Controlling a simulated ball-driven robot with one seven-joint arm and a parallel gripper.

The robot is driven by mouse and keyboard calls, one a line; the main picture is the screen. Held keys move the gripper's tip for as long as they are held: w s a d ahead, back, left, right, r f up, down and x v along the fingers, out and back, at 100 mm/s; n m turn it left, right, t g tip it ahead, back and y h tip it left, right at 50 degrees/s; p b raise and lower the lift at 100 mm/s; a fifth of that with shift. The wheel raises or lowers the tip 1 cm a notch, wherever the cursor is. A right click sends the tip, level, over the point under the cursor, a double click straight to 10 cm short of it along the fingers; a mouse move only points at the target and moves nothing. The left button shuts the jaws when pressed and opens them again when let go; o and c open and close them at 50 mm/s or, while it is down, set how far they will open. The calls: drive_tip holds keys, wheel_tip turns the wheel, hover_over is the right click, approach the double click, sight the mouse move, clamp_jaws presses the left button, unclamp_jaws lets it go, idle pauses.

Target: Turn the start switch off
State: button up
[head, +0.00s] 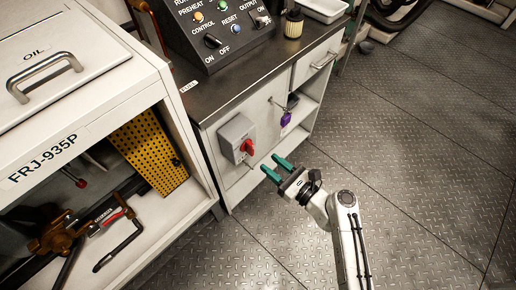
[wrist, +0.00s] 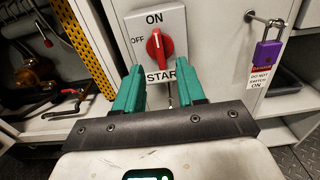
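The start switch is a red rotary knob (wrist: 159,45) on a grey box marked ON at the top, OFF at the left and START below. In the wrist view the knob stands upright, its white mark toward ON. In the head view the grey switch box (head: 237,138) is on the cabinet front, its red knob facing the aisle. My gripper (head: 274,168) has green fingers held apart with nothing between them. It is in front of and slightly below the knob, apart from it. In the wrist view the fingers (wrist: 158,88) frame the lower part of the box.
A control panel (head: 217,27) sits on the cabinet top. A white shelf unit (head: 85,110) stands at left. Metal floor (head: 400,150) at right is clear.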

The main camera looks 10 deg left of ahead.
sight(253, 150)
drive_tip(key=x, duration=0.7)
drive_tip(key=shift+b, duration=0.4)
drive_tip(key=shift+c, duration=0.2)
clamp_jaws()
